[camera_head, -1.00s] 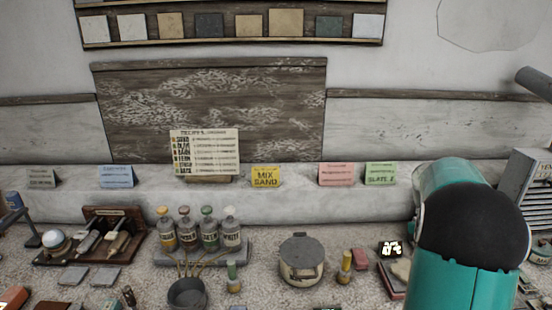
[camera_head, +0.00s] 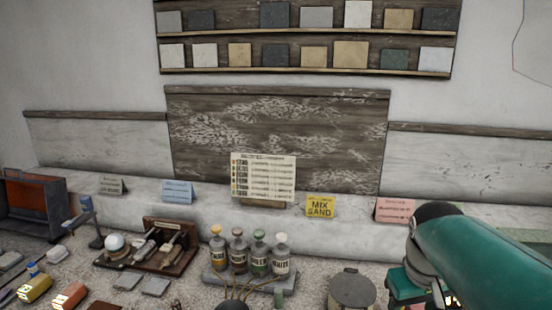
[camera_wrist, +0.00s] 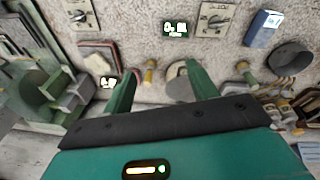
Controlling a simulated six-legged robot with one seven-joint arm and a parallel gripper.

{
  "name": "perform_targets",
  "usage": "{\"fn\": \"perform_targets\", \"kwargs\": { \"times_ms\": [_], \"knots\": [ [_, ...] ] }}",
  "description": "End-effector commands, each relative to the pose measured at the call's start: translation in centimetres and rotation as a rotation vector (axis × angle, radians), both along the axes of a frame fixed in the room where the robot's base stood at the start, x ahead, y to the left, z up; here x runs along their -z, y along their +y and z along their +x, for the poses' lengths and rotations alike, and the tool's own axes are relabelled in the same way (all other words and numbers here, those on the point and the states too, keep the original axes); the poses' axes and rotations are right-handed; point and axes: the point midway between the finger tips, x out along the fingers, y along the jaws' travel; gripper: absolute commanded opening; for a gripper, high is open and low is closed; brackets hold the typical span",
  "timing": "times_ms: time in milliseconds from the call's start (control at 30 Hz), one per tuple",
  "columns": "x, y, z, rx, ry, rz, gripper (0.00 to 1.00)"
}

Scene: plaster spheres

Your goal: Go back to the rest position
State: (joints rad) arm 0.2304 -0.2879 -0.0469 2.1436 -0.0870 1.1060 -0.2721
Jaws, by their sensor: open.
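My gripper (camera_wrist: 158,78) shows in the wrist view with its two green fingers spread apart. It is open, and nothing is held between the fingers. Beyond the fingertips lie a small yellow-topped bottle (camera_wrist: 150,70) and a round lidded pot (camera_wrist: 177,86), partly hidden by a finger. In the head view my green arm (camera_head: 495,255) enters from the right edge and covers the right part of the bench. The fingers cannot be made out there.
The bench carries several capped bottles (camera_head: 238,255), a wooden tool stand (camera_head: 165,245), a lidded pot (camera_head: 352,290) and an orange-brown open box (camera_head: 35,207). Cards, including a yellow "MIX SAND" card (camera_head: 321,206), stand along the back ledge. Shelves of tiles (camera_head: 310,55) hang above.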

Motion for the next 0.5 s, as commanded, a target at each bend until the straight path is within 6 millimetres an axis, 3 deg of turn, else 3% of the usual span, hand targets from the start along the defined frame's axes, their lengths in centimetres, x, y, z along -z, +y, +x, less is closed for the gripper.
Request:
{"fn": "perform_targets", "kwargs": {
  "times_ms": [200,500],
  "knots": [
    [-0.4,5.3,-2.9,-0.007,-0.142,0.029,0.58],
    [0.4,10.5,-6.7,-0.005,-0.301,0.096,0.58]
  ]
}}
